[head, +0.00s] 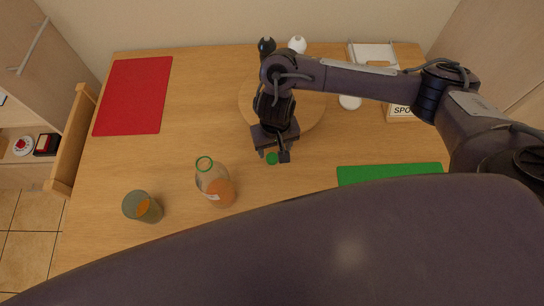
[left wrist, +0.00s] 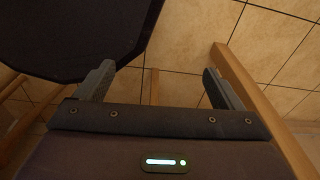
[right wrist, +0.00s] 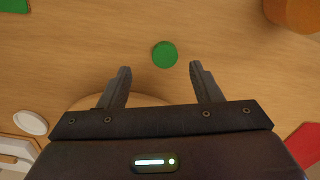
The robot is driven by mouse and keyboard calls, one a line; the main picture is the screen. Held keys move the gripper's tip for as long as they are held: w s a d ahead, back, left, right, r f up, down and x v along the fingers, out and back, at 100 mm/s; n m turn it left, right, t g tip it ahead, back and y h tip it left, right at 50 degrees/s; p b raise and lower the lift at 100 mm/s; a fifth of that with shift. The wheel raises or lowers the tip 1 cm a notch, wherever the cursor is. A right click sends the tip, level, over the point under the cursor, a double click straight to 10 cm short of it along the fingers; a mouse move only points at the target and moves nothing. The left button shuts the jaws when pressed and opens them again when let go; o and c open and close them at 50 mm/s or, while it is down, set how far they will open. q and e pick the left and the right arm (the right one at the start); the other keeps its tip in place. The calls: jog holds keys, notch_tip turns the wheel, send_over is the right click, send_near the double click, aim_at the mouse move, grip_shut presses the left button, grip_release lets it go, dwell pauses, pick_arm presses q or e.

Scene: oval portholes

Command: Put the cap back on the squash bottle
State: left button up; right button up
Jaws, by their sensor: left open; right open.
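The green round cap (head: 272,158) lies on the wooden table, to the right of the squash bottle (head: 218,188). My right gripper (head: 275,156) is open, pointing down at the cap. In the right wrist view, the cap (right wrist: 165,54) shows just beyond and between the open fingertips (right wrist: 160,68), not gripped; orange at the top right corner is probably the bottle. My left gripper (left wrist: 158,68) is open and empty, over the tiled floor, and is not seen in the head view.
A red mat (head: 134,95) is at the back left, a green mat (head: 388,172) at the right. A round wooden board (head: 312,108) and shakers (head: 297,44) are behind my right gripper.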

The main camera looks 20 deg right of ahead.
aim_at(272, 158)
jog(key=f, duration=0.1)
jog(key=f+b, duration=0.1)
jog(key=f, duration=0.1)
jog(key=f+b, duration=0.1)
jog(key=f, duration=0.1)
jog(key=shift+w+a+f, duration=0.1)
jog(key=shift+w+a, duration=0.1)
jog(key=shift+a, duration=0.15)
pick_arm(q)
jog(key=shift+s+f, duration=0.35)
jog(key=shift+f, duration=0.3)
jog(key=shift+s+f, duration=0.35)
jog(key=shift+f, duration=0.25)
jog(key=shift+w, duration=0.2)
pick_arm(e)
jog(key=c, duration=1)
